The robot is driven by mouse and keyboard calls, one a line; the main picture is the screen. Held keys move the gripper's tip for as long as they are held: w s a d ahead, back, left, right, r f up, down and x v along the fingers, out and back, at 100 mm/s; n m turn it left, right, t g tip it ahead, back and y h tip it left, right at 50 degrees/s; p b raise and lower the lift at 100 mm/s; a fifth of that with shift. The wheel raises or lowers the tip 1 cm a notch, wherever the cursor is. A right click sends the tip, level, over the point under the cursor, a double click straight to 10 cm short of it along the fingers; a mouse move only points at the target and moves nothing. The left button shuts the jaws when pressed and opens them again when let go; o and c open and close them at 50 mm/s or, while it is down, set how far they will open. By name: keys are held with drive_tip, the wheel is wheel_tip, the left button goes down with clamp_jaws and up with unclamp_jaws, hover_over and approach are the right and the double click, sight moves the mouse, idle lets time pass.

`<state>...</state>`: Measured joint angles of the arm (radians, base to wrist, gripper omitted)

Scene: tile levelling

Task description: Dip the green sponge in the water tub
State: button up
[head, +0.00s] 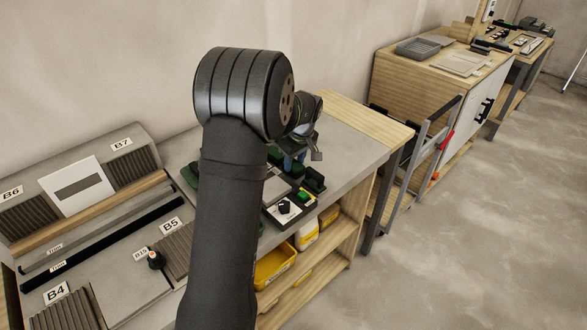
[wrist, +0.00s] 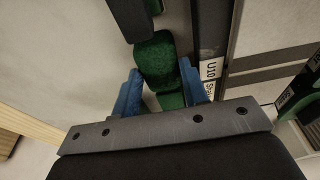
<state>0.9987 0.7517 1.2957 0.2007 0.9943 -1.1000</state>
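A green, rough-textured sponge (wrist: 158,60) shows in the wrist view, ahead of and between the blue fingers of my gripper (wrist: 163,88). The fingers stand apart, and I see no clear grip on the sponge. More green shows between the fingers and beside the right one; I cannot tell whether it is sponge or holder. In the head view my gripper (head: 291,162) points down over the back of the bench, and my arm hides much of the area around it. I cannot make out the water tub for certain.
Dark green holders (head: 315,180) stand right of my gripper on the grey bench (head: 350,140). A white plate with a black knob (head: 285,207) lies in front. Yellow bins (head: 275,263) sit on the shelf below. Labelled tile racks (head: 75,187) fill the left side.

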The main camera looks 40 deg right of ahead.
sight(295, 164)
drive_tip(key=shift+r, duration=0.15)
drive_tip(key=shift+r, duration=3.9)
drive_tip(key=w+a+r, duration=0.2)
drive_tip(key=a, duration=1)
drive_tip(key=w+a+r, duration=0.1)
drive_tip(key=w+a, duration=0.1)
drive_tip(key=a, duration=1.1)
drive_tip(key=shift+s+d+f, duration=0.15)
drive_tip(key=shift+f, duration=2.05)
drive_tip(key=shift+s+d+f, duration=0.1)
drive_tip(key=shift+f, duration=2.05)
drive_tip(key=shift+r, duration=0.1)
wheel_tip(295, 164, up, 8)
drive_tip(key=shift+r, duration=0.2)
